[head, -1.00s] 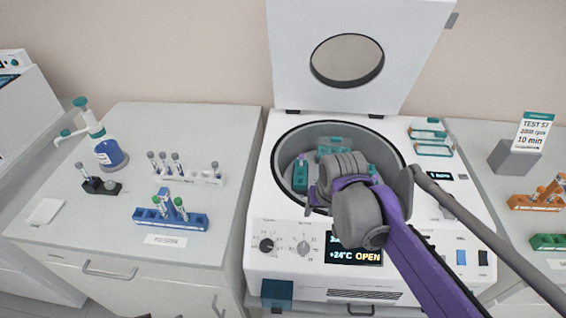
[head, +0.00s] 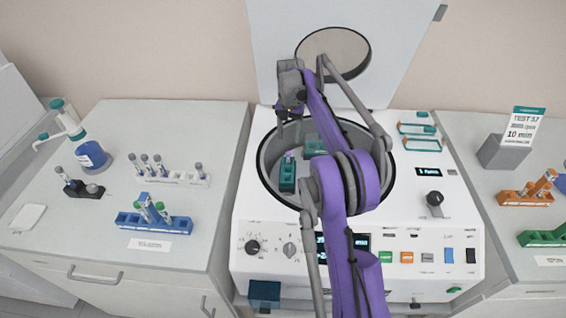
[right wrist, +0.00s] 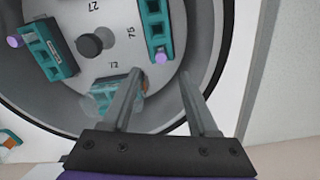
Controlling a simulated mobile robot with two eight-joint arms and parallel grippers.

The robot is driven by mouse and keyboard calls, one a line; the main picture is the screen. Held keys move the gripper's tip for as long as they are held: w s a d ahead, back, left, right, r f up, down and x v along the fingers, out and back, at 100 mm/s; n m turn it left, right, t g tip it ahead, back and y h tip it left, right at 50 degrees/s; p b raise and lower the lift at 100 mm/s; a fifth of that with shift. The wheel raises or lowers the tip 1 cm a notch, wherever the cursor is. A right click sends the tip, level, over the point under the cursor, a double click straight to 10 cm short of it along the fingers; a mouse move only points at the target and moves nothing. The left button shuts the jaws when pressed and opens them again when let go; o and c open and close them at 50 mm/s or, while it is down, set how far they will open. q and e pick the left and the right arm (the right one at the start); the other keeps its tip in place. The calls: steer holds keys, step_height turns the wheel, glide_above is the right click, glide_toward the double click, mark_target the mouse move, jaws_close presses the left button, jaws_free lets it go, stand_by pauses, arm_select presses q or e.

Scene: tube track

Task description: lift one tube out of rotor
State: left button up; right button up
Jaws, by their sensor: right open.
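The rotor (right wrist: 104,25) sits in the round bowl of the open centrifuge (head: 410,215). A teal bucket (head: 287,178) at the bowl's left holds a tube with a purple cap (head: 289,155). Another teal bucket (head: 314,144) is farther back. The right wrist view shows a bucket at left (right wrist: 48,52) with a purple cap (right wrist: 15,41), one at top (right wrist: 157,25) with a purple cap (right wrist: 160,53), and one partly behind a finger (right wrist: 112,92). My right gripper (head: 288,117) is open and empty above the bowl, fingers downward (right wrist: 159,75). My arm hides the bowl's right part.
The raised lid (head: 275,50) stands behind the bowl and my right arm. Racks with tubes, a blue rack (head: 155,224) and a white rack (head: 180,180), stand on the left bench. An orange rack (head: 525,196) and a green rack (head: 545,238) stand at right.

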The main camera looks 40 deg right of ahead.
mark_target(288, 153)
step_height(288, 153, down, 9)
jaws_close()
stand_by(0.7)
